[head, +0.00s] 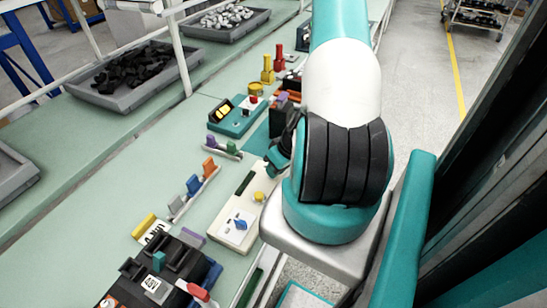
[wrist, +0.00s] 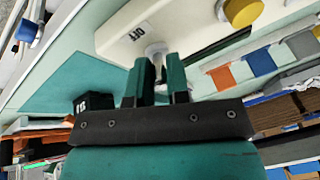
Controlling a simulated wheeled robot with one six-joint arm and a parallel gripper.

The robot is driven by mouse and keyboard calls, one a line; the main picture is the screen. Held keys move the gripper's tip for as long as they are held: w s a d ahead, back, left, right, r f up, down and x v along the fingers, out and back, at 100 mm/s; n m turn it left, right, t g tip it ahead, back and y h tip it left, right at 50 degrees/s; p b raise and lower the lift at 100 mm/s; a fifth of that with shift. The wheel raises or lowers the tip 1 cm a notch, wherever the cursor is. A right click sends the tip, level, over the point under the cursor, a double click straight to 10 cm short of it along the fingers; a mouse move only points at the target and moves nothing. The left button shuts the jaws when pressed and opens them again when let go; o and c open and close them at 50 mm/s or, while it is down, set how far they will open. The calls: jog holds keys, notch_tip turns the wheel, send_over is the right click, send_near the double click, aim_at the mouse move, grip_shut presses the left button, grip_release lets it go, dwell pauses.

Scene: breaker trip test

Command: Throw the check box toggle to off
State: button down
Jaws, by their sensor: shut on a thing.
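The check box (head: 224,232) is a cream box on the bench, with a blue knob (head: 241,222) and a yellow button (head: 259,197). The toggle is a small pale metal lever. My gripper (wrist: 158,78) has its two teal fingers on either side of the lever and is shut on it. The lever's tip is partly hidden between the fingers. In the head view my arm hides the toggle.
A teal box (head: 236,115) with a yellow display stands beyond. Coloured clips (head: 193,186) lie left of the check box. A black fixture (head: 165,268) with a red-handled part is in front. Grey bins (head: 135,80) stand across the rail. The bench is clear between rail and clips.

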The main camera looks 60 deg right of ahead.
jog(key=shift+s+d+t, duration=0.1)
jog(key=shift+t, duration=0.3)
jog(key=shift+f, duration=0.1)
jog(key=c, duration=1.1)
grip_release()
jog(key=p+v, duration=1.6)
jog(key=v, duration=0.1)
jog(key=shift+s, duration=0.35)
